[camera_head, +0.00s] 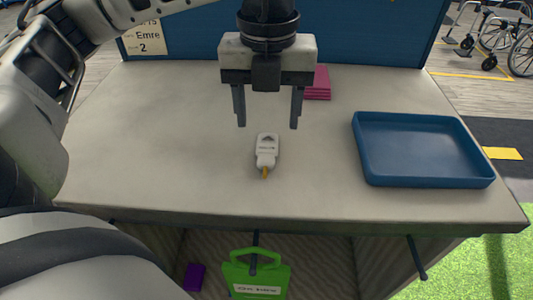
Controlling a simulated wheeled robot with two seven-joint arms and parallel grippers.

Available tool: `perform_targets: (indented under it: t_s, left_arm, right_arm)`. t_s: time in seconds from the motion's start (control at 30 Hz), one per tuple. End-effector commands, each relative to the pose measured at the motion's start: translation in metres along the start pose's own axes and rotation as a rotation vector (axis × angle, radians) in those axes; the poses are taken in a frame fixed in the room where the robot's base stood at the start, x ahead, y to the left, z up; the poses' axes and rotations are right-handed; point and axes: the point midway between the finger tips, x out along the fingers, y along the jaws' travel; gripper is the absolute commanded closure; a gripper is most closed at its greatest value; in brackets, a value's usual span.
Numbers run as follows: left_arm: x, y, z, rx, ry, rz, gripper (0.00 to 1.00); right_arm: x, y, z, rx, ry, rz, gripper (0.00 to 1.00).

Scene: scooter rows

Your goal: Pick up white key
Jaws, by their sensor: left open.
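The white key (267,148) lies flat on the grey counter, near its middle, with its orange-yellow tip pointing toward the front edge. My left gripper (268,124) is above and slightly behind the key, pointing down. Its two dark fingers are spread apart with nothing between them. The exact height of the fingertips over the counter is hard to tell. My right gripper is not in view.
An empty blue tray (424,183) sits on the counter at right. A pink stack (317,84) lies behind the gripper, before a blue back panel (365,40). The counter's left side is clear.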

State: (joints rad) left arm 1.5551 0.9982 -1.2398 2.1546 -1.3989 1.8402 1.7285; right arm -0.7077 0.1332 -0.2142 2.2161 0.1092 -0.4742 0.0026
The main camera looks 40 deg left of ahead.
Motion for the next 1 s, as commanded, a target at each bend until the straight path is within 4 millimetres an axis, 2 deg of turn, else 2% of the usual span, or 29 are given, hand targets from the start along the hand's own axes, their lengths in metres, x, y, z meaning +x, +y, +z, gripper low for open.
perform_targets:
  t_s: [0.4,0.67,0.83,1.0]
  left_arm:
    - [0.050,0.002,-0.001,0.000,0.001,0.001,0.42]
    - [0.052,0.002,-0.001,0.000,0.001,-0.001,0.42]
    - [0.052,0.002,-0.001,0.001,0.001,-0.001,0.89]
    - [0.052,0.001,-0.001,0.001,0.000,-0.001,0.90]
  right_arm:
    - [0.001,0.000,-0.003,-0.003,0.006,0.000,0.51]
    - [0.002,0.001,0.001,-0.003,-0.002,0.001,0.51]
    - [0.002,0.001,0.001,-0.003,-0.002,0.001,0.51]
    - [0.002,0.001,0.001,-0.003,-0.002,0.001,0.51]
